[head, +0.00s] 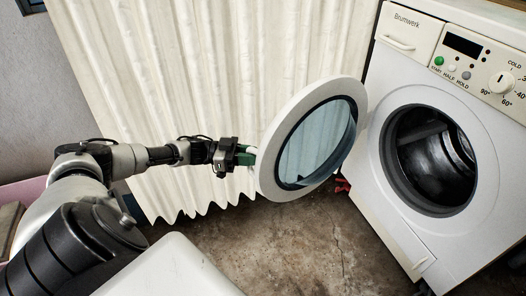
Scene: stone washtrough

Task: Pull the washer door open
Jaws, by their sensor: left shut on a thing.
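The white washer (395,135) stands at the right, tilted in the picture. Its round door (272,150), a white ring with bluish glass, stands swung wide open to the left of the drum opening (432,160). The dark drum inside shows and looks empty. My left gripper (243,155) is at the door's left rim, shut on a green part there, which looks like the door handle. The fingertips are small and partly hidden. My right gripper is not in view.
A pale pleated curtain (190,70) hangs behind the door and arm. The cracked stone floor (290,250) is bare in front of the washer. A red object (342,186) lies on the floor beside the washer, partly hidden. A pinkish ledge (22,195) is at the left.

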